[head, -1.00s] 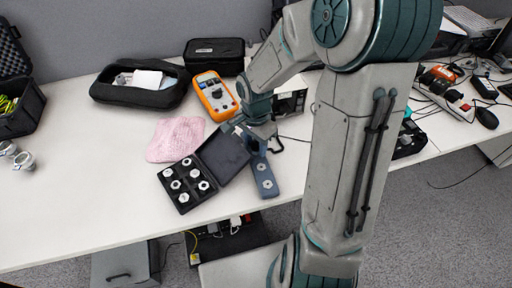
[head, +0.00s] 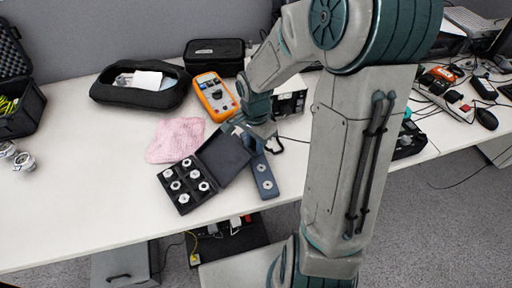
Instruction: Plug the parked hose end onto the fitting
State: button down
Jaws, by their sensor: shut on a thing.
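My gripper (head: 243,129) is at the table's middle, above the raised lid of a small black case and beside a blue-grey bracket (head: 264,178). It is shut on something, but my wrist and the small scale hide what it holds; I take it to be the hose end. A short black loop (head: 277,146), perhaps hose, shows just right of the gripper. The bracket lies flat with light round spots on it. The fitting cannot be made out; a dark box with a pale front (head: 291,104) stands behind my wrist, partly hidden.
The open black case (head: 185,202) holds several silver pieces. A pink cloth (head: 175,140) and an orange multimeter (head: 214,96) lie close by. A black pouch (head: 140,97) and a black case (head: 214,49) stand behind. The table's left front (head: 80,215) is clear.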

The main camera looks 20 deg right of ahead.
jog(key=shift+r+p, duration=1.25)
jog(key=shift+r, duration=0.5)
jog(key=shift+w+d+r+p, duration=0.3)
jog(key=shift+d, duration=0.35)
jog(key=w+d+r+p, duration=0.4)
jog(key=w+d+p, duration=0.1)
jog(key=d, duration=0.7)
jog(key=w+d+r+p, duration=0.4)
jog(key=w+d+p, duration=0.2)
jog(key=d, duration=0.6)
jog(key=w+d+r+p, duration=0.4)
jog(key=w+d+p, duration=0.2)
jog(key=d, duration=0.6)
jog(key=shift+d+r+p, duration=0.15)
jog(key=shift+r+p, duration=0.25)
jog(key=shift+p, duration=0.4)
jog(key=shift+f+b, duration=0.7)
jog(key=shift+f, duration=0.15)
jog(key=shift+f+b, duration=0.6)
jog(key=shift+f, duration=0.35)
jog(key=shift+f, duration=0.15)
jog(key=shift+f+b, duration=0.25)
jog(key=shift+b, duration=0.05)
